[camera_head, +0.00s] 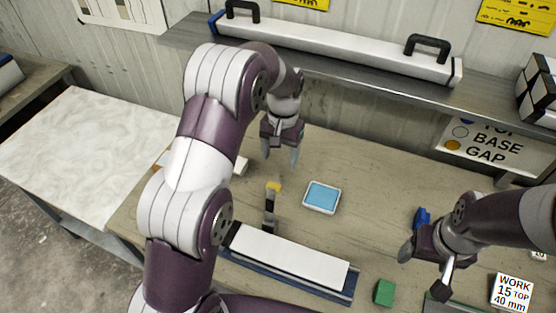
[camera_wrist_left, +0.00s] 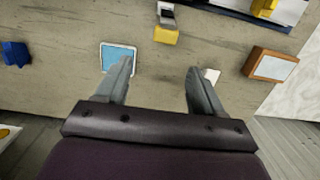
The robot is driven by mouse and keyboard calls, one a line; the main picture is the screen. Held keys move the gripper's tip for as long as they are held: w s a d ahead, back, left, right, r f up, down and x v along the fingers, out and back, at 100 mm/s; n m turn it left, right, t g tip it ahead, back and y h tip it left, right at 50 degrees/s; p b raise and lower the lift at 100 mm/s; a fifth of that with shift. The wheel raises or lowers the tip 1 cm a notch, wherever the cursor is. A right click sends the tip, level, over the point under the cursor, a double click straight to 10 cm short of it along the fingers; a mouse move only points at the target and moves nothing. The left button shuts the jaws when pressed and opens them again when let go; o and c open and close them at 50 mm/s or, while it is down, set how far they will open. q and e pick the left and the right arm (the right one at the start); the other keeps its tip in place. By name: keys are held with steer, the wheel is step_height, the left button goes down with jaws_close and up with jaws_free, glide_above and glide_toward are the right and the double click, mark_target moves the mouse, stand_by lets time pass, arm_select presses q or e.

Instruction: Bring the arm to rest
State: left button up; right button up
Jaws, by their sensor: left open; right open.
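My left gripper (camera_head: 282,155) hangs over the wooden table, pointing down, behind a small yellow-topped piece. In the left wrist view my left gripper (camera_wrist_left: 158,80) has its fingers wide apart with nothing between them. My right gripper (camera_head: 425,268) is at the right of the head view, above the table near a blue object (camera_head: 422,217); nothing shows in its jaws. My left arm crosses the middle left of the head view and hides part of the table.
A blue-faced tray (camera_head: 322,197) lies mid-table. A long white bar on a blue base (camera_head: 290,257) lies in front, with a green block (camera_head: 384,292) to its right. A shelf (camera_head: 370,76) carries a long white case (camera_head: 330,45). A white-topped table (camera_head: 75,150) stands left.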

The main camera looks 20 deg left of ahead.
arm_select(q)
steer(key=s, duration=0.1)
steer(key=s+f, duration=0.1)
steer(key=s, duration=0.1)
steer(key=shift+f+b, duration=0.3)
steer(key=shift+b, duration=0.1)
steer(key=s+a+f+t+b, duration=0.1)
steer(key=s+f+b, duration=0.3)
steer(key=s+b, duration=0.6)
steer(key=s+t, duration=0.1)
steer(key=s, duration=0.5)
steer(key=shift+s+a+f+n+t, duration=0.15)
steer(key=shift+s+f+n+t, duration=0.15)
steer(key=shift+f, duration=0.1)
arm_select(e)
step_height(320, 180, down, 10)
arm_select(q)
steer(key=shift+w, duration=0.15)
arm_select(e)
steer(key=shift+w+f, duration=0.15)
steer(key=shift+w, duration=0.05)
